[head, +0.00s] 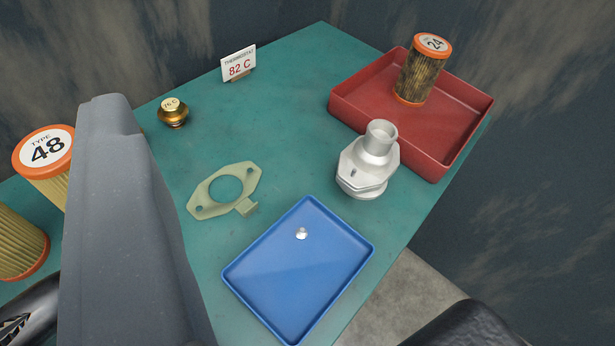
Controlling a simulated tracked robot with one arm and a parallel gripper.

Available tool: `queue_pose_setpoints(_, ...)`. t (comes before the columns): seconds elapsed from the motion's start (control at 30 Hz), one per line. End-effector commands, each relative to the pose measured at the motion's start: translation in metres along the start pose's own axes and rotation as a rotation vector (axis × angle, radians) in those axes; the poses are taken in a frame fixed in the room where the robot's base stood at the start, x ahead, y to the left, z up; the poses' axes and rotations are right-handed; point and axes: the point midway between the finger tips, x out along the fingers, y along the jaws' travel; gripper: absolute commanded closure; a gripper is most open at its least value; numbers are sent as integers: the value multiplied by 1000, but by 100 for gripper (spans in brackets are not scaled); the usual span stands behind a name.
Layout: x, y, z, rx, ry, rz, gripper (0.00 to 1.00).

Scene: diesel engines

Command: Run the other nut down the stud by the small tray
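The small blue tray (270,288) lies at the front of the green bench. One small silvery piece (302,233), perhaps a nut, lies in its far half. A silver housing (368,160) with a hexagonal flange and a round neck stands just behind the tray, to the right. A small dark detail (352,172) shows on its flange; I cannot tell if it is a stud or a nut. No other nut is clear. A large grey part, probably mine, fills the left foreground. I cannot make out two fingertips or anything held.
A red tray (460,135) at the back right holds a filter marked 24 (421,75). A flat gasket (215,192), a brass thermostat (173,113) and an 82 C sign (238,65) sit behind the blue tray. A type 48 filter (42,155) stands at left.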

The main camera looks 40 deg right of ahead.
Motion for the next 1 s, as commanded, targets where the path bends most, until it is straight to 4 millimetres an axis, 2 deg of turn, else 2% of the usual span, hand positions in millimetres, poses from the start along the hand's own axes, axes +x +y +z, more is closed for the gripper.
queue_pose_setpoints(0.17, 17, 6, -6, -65, -47, -10, 64)
queue_pose_setpoints(0.3, 51, 18, -8, -209, -143, -33, 64)
queue_pose_setpoints(0.47, 95, 34, 2, -416, -282, -89, 64)
queue_pose_setpoints(0.7, 148, 59, 30, -717, -470, -220, 64)
queue_pose_setpoints(0.9, 180, 82, 62, -952, -608, -374, 64)
queue_pose_setpoints(1.0, 190, 94, 81, -1063, -672, -469, 64)
